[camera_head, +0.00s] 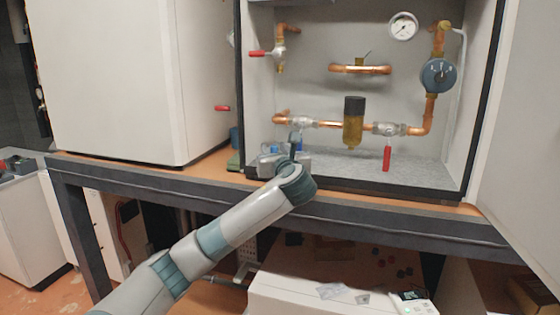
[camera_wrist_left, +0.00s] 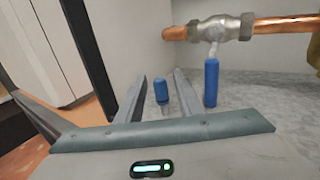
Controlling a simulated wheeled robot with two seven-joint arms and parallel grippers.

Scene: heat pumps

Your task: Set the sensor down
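A small blue cylinder (camera_wrist_left: 160,90), which looks like the sensor, stands upright at the floor of the open cabinet in the left wrist view. My left gripper (camera_wrist_left: 160,75) has its two fingers apart, one on each side of the cylinder, with visible gaps; I see no finger touching it. In the head view my left gripper (camera_head: 270,152) is at the front left corner of the cabinet floor. The cylinder is too small and too covered there to make out. My right gripper is not in view.
A blue valve handle (camera_wrist_left: 211,84) hangs from the copper pipe (camera_wrist_left: 275,26) just right of the fingers. The cabinet's dark frame edge (camera_wrist_left: 88,50) stands at the left. A red handle (camera_head: 386,159) hangs farther right. The cabinet floor (camera_head: 430,178) is clear at right.

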